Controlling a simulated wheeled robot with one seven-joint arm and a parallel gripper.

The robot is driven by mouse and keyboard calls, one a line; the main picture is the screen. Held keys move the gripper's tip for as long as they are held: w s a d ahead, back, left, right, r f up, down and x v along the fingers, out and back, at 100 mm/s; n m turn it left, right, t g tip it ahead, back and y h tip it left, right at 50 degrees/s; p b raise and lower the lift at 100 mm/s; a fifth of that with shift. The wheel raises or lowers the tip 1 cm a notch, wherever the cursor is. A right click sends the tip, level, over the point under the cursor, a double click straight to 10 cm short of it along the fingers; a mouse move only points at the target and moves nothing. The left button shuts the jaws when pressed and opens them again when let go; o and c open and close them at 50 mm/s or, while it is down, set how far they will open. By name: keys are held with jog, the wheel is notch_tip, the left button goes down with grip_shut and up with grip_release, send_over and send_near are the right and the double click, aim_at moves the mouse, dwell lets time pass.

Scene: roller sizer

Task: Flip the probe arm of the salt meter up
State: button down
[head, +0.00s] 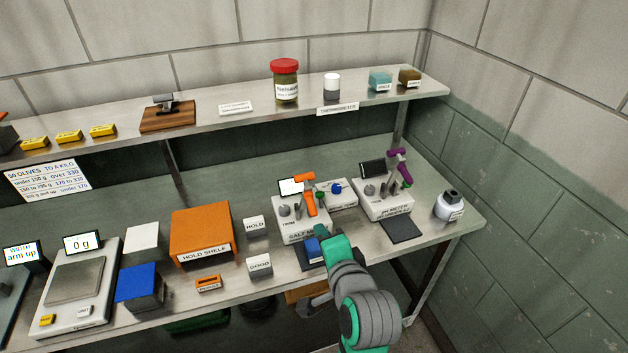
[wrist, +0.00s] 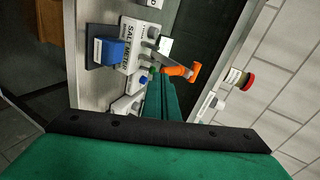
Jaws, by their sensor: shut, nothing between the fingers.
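The salt meter (head: 290,232) is a white box on the bench with a small screen behind it. Its orange probe arm (head: 309,200) stands above the box, with an orange crosspiece at its top. In the wrist view the salt meter (wrist: 129,62) is upper left, and the orange probe arm (wrist: 182,72) shows just beyond my fingers. My gripper (head: 332,238) is shut and empty, in front and right of the salt meter, below the probe arm in the picture. The wrist view shows its green fingers (wrist: 163,96) together; I cannot tell whether they touch anything.
A blue block (head: 313,246) sits on a dark pad just left of my gripper. The pH meter (head: 385,207) with a purple arm stands to the right, near a white bottle (head: 449,206). A shelf (head: 220,118) runs above the bench at the back, holding a red-lidded jar (head: 285,82).

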jog(key=m, duration=0.1)
send_near(306, 177)
jog(key=shift+g+y, duration=0.4)
jog(key=x, duration=0.5)
jog(key=shift+w+d, duration=0.2)
jog(key=shift+w, duration=0.1)
jog(key=shift+w+a, duration=0.1)
jog(key=shift+w, duration=0.25)
